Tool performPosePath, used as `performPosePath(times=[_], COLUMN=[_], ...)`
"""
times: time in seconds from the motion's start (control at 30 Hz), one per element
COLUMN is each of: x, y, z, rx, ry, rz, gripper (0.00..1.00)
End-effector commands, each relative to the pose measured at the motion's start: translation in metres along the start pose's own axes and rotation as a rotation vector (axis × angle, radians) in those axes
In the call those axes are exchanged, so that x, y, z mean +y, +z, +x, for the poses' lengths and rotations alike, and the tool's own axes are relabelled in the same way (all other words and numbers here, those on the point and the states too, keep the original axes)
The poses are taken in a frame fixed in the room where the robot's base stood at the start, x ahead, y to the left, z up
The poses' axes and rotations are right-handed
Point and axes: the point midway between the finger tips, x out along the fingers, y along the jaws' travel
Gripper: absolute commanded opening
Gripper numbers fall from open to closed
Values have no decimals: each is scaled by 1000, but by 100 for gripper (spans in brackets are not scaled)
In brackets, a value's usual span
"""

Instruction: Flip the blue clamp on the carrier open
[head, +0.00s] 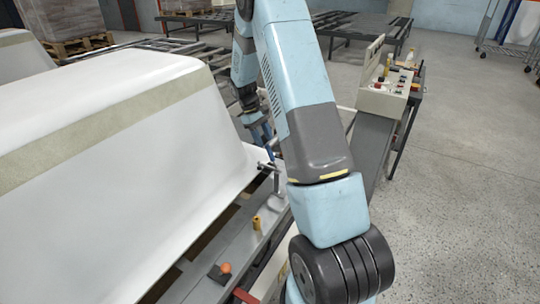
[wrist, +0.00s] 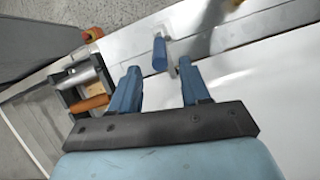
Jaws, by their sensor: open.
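The blue clamp (wrist: 159,54) shows in the wrist view as a short blue handle standing out from a small pale metal base on the carrier's rail (wrist: 222,39). My gripper (wrist: 158,67) is open and empty, with one blue finger on each side of the handle's line. The handle appears just beyond the fingertips; I cannot tell whether they touch it. In the head view my gripper (head: 262,131) is small, beside the far end of the white tub shell. The carrier (head: 228,258) runs along the shell's right side.
The white bathtub shell (head: 115,150) fills the left side. On the carrier are a brass-coloured post (head: 257,223) and an orange-tipped fitting (head: 221,271). A control box (head: 387,93) stands to the right of my arm. The concrete floor at right is clear.

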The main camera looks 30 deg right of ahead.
Motion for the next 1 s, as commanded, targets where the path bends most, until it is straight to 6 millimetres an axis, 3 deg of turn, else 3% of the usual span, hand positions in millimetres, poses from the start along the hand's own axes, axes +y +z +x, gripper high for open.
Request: performPosePath(times=[0.2,0.4,0.6,0.9,1.0], x=[0,0,0,1,1], y=[1,0,0,1,1], z=[40,65,77,78,78], rx=[-3,-1,0,1,1], ry=[-1,-1,0,0,0], rz=[1,1,1,2,2], gripper=[46,46,46,46,37])
